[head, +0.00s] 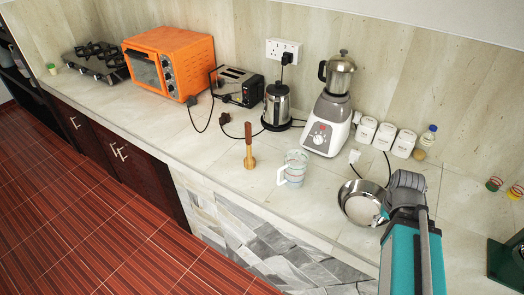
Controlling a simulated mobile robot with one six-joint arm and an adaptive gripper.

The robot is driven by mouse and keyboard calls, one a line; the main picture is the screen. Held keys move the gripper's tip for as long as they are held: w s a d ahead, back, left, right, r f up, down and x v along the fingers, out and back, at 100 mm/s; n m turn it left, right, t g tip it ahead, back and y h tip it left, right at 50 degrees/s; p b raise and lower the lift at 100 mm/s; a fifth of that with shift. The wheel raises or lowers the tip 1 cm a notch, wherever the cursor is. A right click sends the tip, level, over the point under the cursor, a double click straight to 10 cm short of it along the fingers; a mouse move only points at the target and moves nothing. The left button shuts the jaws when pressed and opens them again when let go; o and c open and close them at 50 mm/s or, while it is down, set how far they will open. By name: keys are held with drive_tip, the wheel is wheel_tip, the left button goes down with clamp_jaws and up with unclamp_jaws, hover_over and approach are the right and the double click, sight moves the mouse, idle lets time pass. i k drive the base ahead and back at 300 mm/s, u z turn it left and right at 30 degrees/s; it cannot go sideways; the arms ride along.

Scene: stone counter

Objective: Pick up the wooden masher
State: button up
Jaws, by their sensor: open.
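The wooden masher (249,147) stands upright on the stone counter near its front edge, left of the patterned glass mug. It has a slim brown handle and a wider, paler base on the counter. Nothing touches it. Part of my arm shows at the lower right, well to the right of the masher. My gripper's fingers cannot be made out in this view.
A patterned mug (293,168) stands close right of the masher, and a metal pan (361,203) lies farther right. Behind are a kettle (277,105), blender (329,115), toaster (239,86) and orange oven (163,62). A black cord lies behind the masher. Counter to its left is clear.

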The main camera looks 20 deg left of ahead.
sight(250, 162)
drive_tip(key=z, duration=0.6)
drive_tip(key=k, duration=0.9)
drive_tip(key=u, duration=1.35)
drive_tip(key=i, duration=0.55)
drive_tip(key=u, duration=0.1)
